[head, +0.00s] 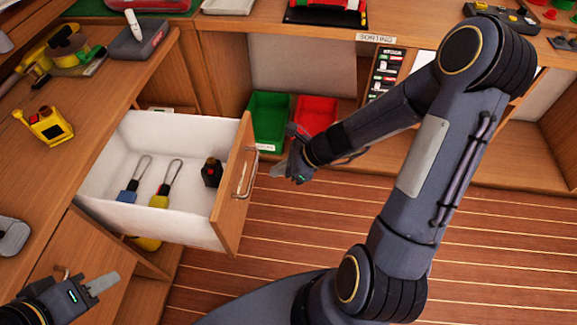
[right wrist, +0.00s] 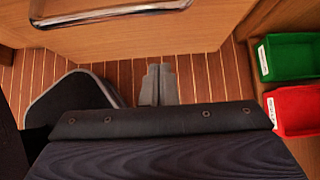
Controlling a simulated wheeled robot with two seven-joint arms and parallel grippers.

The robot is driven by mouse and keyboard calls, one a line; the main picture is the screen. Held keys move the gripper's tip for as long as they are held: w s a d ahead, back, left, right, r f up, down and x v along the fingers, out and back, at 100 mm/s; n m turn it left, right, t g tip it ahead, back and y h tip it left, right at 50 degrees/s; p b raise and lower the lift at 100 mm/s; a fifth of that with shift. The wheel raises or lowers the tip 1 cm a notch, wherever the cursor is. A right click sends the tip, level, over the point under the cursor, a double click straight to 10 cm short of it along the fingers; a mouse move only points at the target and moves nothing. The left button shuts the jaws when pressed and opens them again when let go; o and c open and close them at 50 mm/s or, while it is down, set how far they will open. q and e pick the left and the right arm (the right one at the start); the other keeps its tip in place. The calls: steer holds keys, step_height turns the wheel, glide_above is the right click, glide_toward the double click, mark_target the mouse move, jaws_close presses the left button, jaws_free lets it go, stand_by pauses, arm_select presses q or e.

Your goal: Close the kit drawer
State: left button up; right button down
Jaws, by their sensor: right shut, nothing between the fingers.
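The kit drawer (head: 175,125) stands pulled out from the left cabinet, with a white inside and a wooden front (head: 230,205). A metal bar handle (head: 241,175) is on that front. Inside lie a blue-ended looped item (head: 130,192), a yellow-ended looped item (head: 163,190) and a dark item with a red top (head: 212,172). My right gripper (head: 279,170) is shut and empty, just right of the drawer front with a gap. In the right wrist view its fingertips (right wrist: 158,68) point toward the wooden front (right wrist: 140,38). My left gripper (head: 103,284) is at the lower left, its jaw opening unclear.
A green bin (head: 268,120) and a red bin (head: 316,113) stand in the shelf behind my right gripper. The left counter holds a yellow device (head: 45,126) and a grey block (head: 138,42). The striped floor (head: 300,225) right of the drawer is clear except for my arm.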

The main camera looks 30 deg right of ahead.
mark_target(247, 176)
steer(key=w+a, duration=0.1)
steer(key=w+a+f, duration=0.1)
steer(key=a, duration=0.1)
steer(key=w+a+f, duration=0.1)
steer(key=shift+a+f, duration=0.1)
steer(key=shift+a, duration=0.1)
steer(key=shift+w+a, duration=0.3)
steer(key=shift+a, duration=0.1)
